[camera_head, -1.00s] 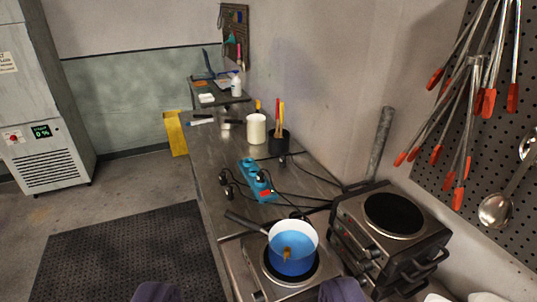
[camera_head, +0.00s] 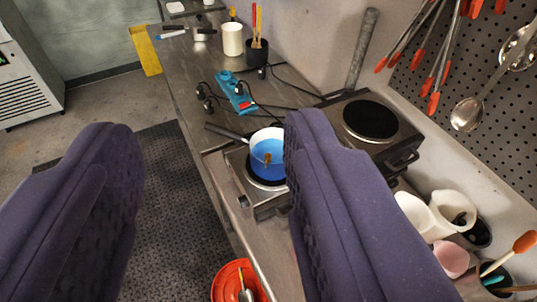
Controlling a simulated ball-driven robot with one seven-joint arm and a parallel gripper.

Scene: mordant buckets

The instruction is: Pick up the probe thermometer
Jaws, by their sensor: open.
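I cannot pick out the probe thermometer for certain. A small brown object (camera_head: 267,158) shows in the blue liquid of the pot (camera_head: 268,135), too small to identify. Small items lie at the far end of the counter: a white and blue one (camera_head: 171,35) and a dark one (camera_head: 203,31). A thin stick (camera_head: 245,290) shows in the orange bucket (camera_head: 228,280) at the bottom edge. The right finger hides part of the pot and hot plate.
The steel counter (camera_head: 185,70) carries a blue power strip (camera_head: 236,92) with cables, a white canister (camera_head: 232,39) and a black utensil cup (camera_head: 256,54). A second burner (camera_head: 370,118) stands right. White jugs (camera_head: 440,212) are at lower right. Tongs and spoons hang on the pegboard.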

